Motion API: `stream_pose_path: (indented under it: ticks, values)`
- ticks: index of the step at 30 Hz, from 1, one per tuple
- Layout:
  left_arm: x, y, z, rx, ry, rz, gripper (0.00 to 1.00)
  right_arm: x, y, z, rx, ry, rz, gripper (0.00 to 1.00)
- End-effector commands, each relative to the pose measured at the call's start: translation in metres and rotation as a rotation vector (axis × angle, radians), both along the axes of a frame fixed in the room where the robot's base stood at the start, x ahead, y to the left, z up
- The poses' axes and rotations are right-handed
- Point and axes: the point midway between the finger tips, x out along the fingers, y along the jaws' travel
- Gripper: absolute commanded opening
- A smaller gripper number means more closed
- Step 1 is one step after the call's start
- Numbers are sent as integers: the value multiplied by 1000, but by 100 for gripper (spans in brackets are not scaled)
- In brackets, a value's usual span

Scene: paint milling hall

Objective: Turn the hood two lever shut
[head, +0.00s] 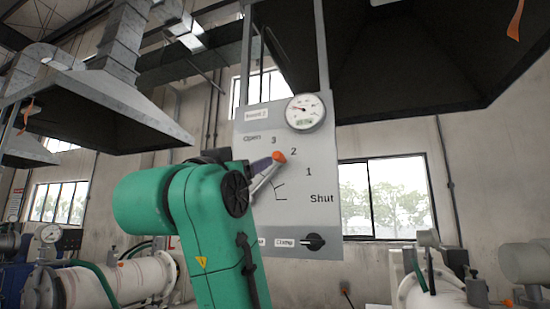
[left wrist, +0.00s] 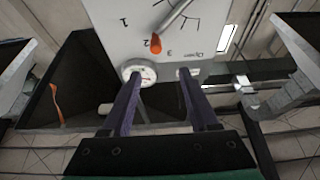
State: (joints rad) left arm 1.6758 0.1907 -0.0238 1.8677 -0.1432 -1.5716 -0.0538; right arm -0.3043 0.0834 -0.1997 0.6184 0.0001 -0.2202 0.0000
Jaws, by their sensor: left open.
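The hood two control panel (head: 290,195) is a pale grey board with a scale marked Open, 3, 2, 1 and Shut. Its lever is a grey bar with an orange tip (head: 278,157) that points up and right, close to the 2. In the left wrist view, upside down, the orange tip (left wrist: 155,45) overlaps the 2. My left gripper (head: 266,164) has purple fingers and appears beside the lever's tip in the head view. In the left wrist view its fingers (left wrist: 160,73) are apart with nothing between them. My right gripper is out of view.
A round gauge (head: 305,112) sits at the panel's top and a black clamp knob (head: 313,242) at its bottom. A dark hood (head: 400,75) hangs above right, another (head: 95,105) at left. Milling machines (head: 115,280) stand low on both sides. The wall behind has windows.

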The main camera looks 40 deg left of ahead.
Motion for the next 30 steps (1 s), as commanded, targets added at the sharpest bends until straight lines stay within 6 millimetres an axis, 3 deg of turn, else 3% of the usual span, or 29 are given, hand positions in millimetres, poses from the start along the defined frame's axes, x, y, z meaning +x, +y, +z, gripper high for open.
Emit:
stream_pose_path:
  ticks: [9, 15, 19, 26, 30]
  values:
    - [71, 25, 39, -1, 9, -1, 60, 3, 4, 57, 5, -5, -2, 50]
    - [108, 38, 53, 0, 7, -1, 60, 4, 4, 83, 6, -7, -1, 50]
    - [119, 41, 53, 1, 6, -1, 60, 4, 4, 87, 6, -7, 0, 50]
    - [120, 42, 51, 1, 4, -1, 60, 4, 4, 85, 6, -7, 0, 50]
    - [120, 41, 52, 1, 4, -1, 11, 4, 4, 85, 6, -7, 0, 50]
